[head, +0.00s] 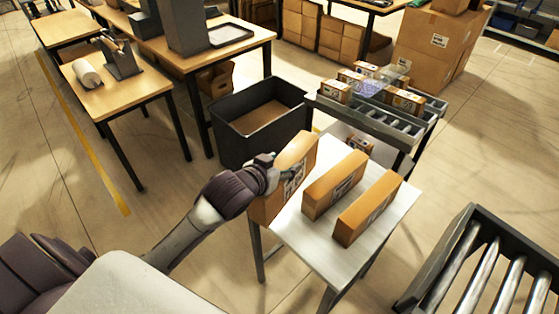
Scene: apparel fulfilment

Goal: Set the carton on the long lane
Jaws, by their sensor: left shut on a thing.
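My left gripper (289,174) is shut on a tall brown carton (298,152) at the left edge of a small white table (305,243). The carton is tilted, and I cannot tell whether it touches the tabletop. Two more brown cartons, a middle one (334,184) and a right one (367,208), lie side by side on the table. A roller conveyor (455,254) is at the lower right, cut by the frame, with its visible rollers bare. A grey roller rack (362,121) behind the table holds several small boxes. I cannot tell which is the long lane. My right gripper is out of view.
A dark open bin (232,148) stands behind and left of the white table. Wooden workbenches (122,97) fill the upper left. Large stacked cartons (428,50) stand at the back right. Floor is clear between the table and roller conveyor.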

